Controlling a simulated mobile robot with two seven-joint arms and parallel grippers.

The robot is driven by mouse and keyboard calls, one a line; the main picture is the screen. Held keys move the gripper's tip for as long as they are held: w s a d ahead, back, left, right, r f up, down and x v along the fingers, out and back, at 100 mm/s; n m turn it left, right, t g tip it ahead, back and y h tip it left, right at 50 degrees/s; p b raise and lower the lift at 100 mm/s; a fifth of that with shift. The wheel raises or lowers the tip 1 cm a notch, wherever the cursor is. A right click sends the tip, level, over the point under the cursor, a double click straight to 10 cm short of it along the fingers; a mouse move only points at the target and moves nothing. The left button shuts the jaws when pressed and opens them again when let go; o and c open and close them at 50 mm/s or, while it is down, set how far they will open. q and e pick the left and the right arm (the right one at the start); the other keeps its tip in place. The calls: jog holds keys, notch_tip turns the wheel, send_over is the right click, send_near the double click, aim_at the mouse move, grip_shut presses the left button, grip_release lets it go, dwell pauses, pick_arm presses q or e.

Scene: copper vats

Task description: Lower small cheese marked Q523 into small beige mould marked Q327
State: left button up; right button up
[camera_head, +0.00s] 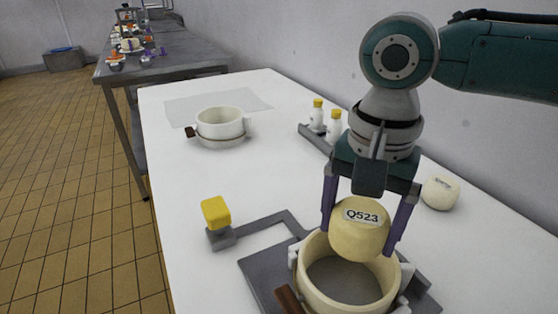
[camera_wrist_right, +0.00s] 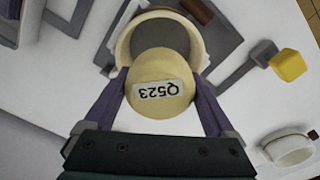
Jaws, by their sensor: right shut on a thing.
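The small cheese (camera_head: 358,240) is a pale yellow rounded block with a label reading Q523. It also shows in the right wrist view (camera_wrist_right: 160,104). My right gripper (camera_head: 362,232) is shut on its sides with purple fingers. The cheese is held upright over the far part of the beige mould (camera_head: 318,297); its lower end overlaps the far rim in the picture, and I cannot tell whether it is inside or above. The mould is a round open ring on a grey plate, and it shows in the right wrist view (camera_wrist_right: 124,48). No mark Q327 is readable. My left gripper is not in view.
A yellow-topped block (camera_head: 216,212) sits on the grey bracket left of the mould. A white round mould (camera_head: 220,122) stands farther back. Two yellow-capped bottles (camera_head: 334,124) are in a rack, and another pale cheese (camera_head: 440,192) lies at right. The table's left middle (camera_head: 185,180) is clear.

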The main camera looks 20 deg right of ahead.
jog(key=shift+f+b, duration=1.75)
jog(key=shift+b, duration=0.5)
jog(key=shift+f, duration=0.3)
jog(key=b, duration=0.2)
send_over(341, 289)
notch_tip(341, 289, down, 4)
jog(key=shift+f, duration=1.05)
jog(key=shift+f+b, duration=0.5)
jog(key=shift+f, duration=0.4)
jog(key=o, duration=1.3)
